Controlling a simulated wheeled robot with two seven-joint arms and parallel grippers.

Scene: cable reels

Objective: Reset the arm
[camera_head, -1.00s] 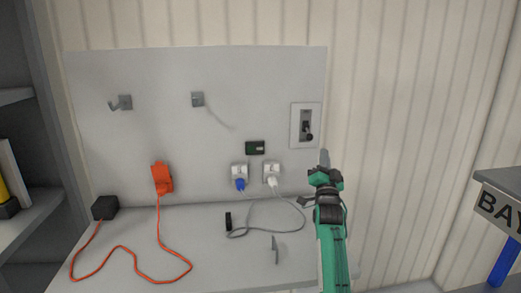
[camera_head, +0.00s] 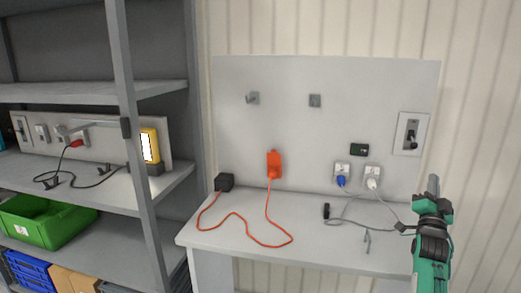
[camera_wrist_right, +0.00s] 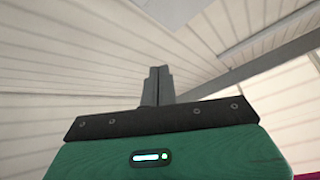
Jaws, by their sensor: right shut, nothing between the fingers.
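My right arm is green and black and stands at the right of the head view. Its right gripper (camera_head: 433,185) points upward, in front of the wall just right of the grey panel (camera_head: 300,130). In the right wrist view the two grey fingers of the right gripper (camera_wrist_right: 158,85) are together with nothing between them, pointing at the pale wall and ceiling. It is apart from the panel and the bench. My left gripper is not in view.
An orange plug holder (camera_head: 274,164), two sockets with plugs, a switch (camera_head: 411,133) and hooks are on the panel. Shelving with a green bin (camera_head: 45,220) stands left.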

